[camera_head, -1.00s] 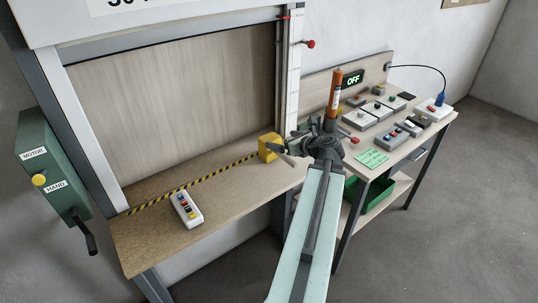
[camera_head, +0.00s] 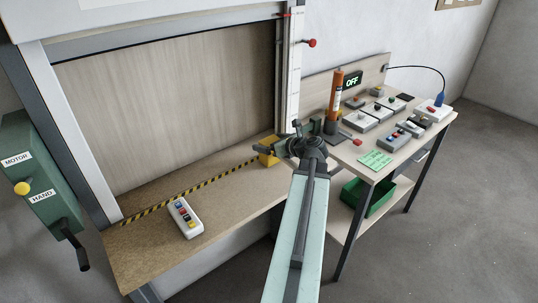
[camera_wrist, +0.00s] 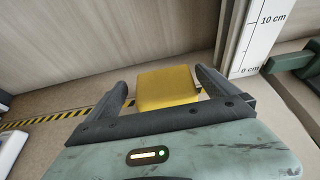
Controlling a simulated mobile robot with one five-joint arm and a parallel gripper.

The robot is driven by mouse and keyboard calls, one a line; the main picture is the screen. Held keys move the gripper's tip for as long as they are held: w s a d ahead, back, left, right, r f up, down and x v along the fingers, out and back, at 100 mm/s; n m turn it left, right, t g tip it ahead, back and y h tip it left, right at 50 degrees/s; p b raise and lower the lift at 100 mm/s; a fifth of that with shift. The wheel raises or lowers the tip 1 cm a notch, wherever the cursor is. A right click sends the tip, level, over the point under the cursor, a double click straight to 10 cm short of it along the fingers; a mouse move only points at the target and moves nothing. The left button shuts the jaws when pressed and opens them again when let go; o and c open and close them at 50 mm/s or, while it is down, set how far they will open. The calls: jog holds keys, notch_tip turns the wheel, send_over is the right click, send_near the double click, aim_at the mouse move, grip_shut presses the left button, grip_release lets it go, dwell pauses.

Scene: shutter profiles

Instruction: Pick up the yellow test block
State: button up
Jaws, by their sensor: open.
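The yellow test block (camera_head: 267,158) stands on the wooden sill at the right end of the striped line, in front of the shutter panel. It is partly covered by my gripper (camera_head: 270,150) in the head view. In the wrist view the yellow block (camera_wrist: 167,87) lies ahead, between the two dark fingers of my open gripper (camera_wrist: 163,88). The fingers flank it left and right with a gap on the left; whether the right one touches it I cannot tell. The lower part of the block is hidden behind the gripper's palm edge.
A scale post (camera_wrist: 262,35) rises just right of the block. A white button box (camera_head: 185,217) lies on the sill to the left. A side table (camera_head: 350,150) with an orange cylinder (camera_head: 335,95) and several control boxes stands to the right. A green bin (camera_head: 368,197) sits below it.

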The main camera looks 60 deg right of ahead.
jog(key=shift+s+r, duration=0.1)
jog(key=shift+s, duration=0.1)
jog(key=c, duration=0.4)
jog(key=shift+s+d, duration=0.1)
jog(key=shift+s, duration=0.05)
jog(key=c, duration=1.1)
notch_tip(320, 180, up, 4)
jog(key=p, duration=0.4)
jog(key=shift+s+d+r, duration=0.1)
jog(key=shift+d+r, duration=0.05)
jog(key=s+d, duration=0.2)
jog(key=s, duration=0.2)
jog(key=s+d, duration=0.3)
jog(key=s, duration=0.2)
jog(key=s+d+p, duration=0.1)
jog(key=s+d, duration=0.1)
jog(key=s, duration=0.2)
jog(key=shift+s+d+r, duration=0.3)
jog(key=shift+s+d, duration=0.05)
jog(key=shift+s, duration=0.05)
